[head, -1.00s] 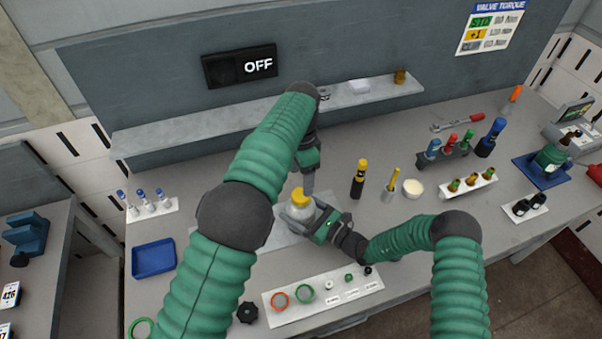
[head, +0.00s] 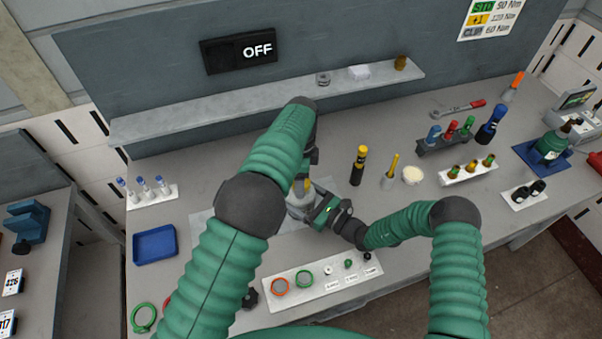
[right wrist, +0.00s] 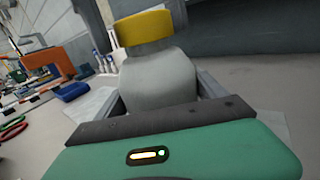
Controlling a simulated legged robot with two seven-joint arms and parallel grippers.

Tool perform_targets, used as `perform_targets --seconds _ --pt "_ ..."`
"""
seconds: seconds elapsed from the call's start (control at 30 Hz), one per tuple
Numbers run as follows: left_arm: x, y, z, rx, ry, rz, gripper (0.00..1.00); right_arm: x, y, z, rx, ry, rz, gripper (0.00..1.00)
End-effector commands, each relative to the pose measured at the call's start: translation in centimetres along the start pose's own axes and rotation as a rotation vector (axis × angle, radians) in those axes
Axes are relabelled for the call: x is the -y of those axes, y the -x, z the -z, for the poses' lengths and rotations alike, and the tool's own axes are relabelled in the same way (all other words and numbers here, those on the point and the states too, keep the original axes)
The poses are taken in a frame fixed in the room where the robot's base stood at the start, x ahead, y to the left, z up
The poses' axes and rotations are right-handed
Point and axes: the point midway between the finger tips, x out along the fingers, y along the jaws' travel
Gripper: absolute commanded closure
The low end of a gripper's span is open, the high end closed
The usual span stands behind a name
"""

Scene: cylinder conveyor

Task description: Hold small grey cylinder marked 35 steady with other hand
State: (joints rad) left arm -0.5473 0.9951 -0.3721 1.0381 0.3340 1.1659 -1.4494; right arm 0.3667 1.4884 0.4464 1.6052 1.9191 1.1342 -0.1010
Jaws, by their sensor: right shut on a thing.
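The small grey cylinder (head: 297,204) stands upright on the pale mat, with a yellow top (head: 302,187). The right wrist view shows its rounded grey body (right wrist: 158,78) and yellow band (right wrist: 143,28); no 35 mark is readable. My right gripper (head: 306,209) comes in from the right and is shut on the grey body, a jaw on each side. My left gripper (head: 308,178) points down at the yellow top, partly hidden behind its own arm. Grey finger-like parts flank the yellow band in the right wrist view; whether they touch it is unclear.
A blue tray (head: 155,244) lies left. A white strip with rings (head: 322,281) lies in front. The wall sign (head: 239,54) reads OFF.

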Motion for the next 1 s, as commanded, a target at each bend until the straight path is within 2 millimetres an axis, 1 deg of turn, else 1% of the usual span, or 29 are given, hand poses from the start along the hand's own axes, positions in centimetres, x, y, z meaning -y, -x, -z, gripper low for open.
perform_targets --seconds 0.1,0.6,0.73,0.77,0.87,0.97,1.0 --pt "-0.01 0.02 -0.01 0.000 0.000 0.000 0.34 0.06 -0.01 -0.09 0.002 0.000 0.001 1.00" --pt "0.03 0.07 -0.03 0.000 0.001 0.001 0.99 0.03 -0.02 -0.10 0.002 0.001 0.000 1.00" --pt "0.04 0.09 -0.03 0.000 0.037 0.001 1.00 0.01 -0.02 -0.10 0.002 0.001 0.000 1.00" --pt "0.05 0.09 -0.03 0.000 0.069 0.002 1.00 0.01 -0.02 -0.10 0.002 0.001 0.000 1.00" --pt "0.05 0.13 -0.01 0.000 0.262 0.003 1.00 0.00 -0.02 -0.10 0.002 0.001 0.000 1.00" --pt "0.03 0.15 0.07 -0.001 0.561 0.003 1.00 -0.02 -0.02 -0.10 0.002 0.001 -0.001 1.00" --pt "0.04 0.16 0.09 -0.002 0.693 0.003 1.00 -0.02 -0.02 -0.09 0.002 0.001 -0.001 1.00"
